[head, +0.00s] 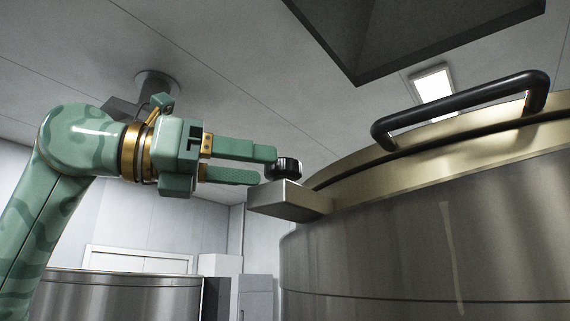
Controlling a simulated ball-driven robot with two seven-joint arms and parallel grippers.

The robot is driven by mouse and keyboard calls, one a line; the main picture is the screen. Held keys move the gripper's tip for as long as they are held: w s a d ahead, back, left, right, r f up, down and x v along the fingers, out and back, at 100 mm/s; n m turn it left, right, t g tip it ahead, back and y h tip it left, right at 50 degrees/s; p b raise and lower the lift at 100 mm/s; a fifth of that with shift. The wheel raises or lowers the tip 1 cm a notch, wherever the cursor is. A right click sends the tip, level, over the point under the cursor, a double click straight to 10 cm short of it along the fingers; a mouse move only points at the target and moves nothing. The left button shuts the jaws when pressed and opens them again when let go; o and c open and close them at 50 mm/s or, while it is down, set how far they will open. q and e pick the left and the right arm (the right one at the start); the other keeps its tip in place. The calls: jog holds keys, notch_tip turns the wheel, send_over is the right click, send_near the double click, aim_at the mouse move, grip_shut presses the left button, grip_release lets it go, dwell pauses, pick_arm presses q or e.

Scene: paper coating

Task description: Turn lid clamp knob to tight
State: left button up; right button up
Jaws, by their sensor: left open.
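The lid clamp knob (286,168) is a small black ribbed knob. It sits on top of a grey metal block (280,199) that juts out from the left side of the vessel's rim. My left gripper (268,166) comes in from the left, level with the knob. Its two green fingers are open, with their tips right at the knob's left side. I cannot tell whether the fingers touch the knob or reach around it. The brass-coloured lid (450,146) lies on the large steel vessel (400,250). My right gripper is not in view.
A black bar handle (460,103) arches over the lid at the right. A dark hood (420,30) hangs above. A second steel vessel (110,298) stands lower left, with pale cabinets (220,266) behind. The space above the knob is clear.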

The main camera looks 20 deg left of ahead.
aim_at(284, 169)
pick_arm(q)
jog(key=x, duration=0.4)
jog(key=shift+d+r+p, duration=0.1)
jog(key=shift+d+p, duration=0.1)
jog(key=shift+p, duration=0.15)
jog(key=shift+w+d, duration=0.35)
jog(key=shift+s, duration=0.1)
jog(key=shift+c, duration=0.4)
jog(key=c, duration=0.9)
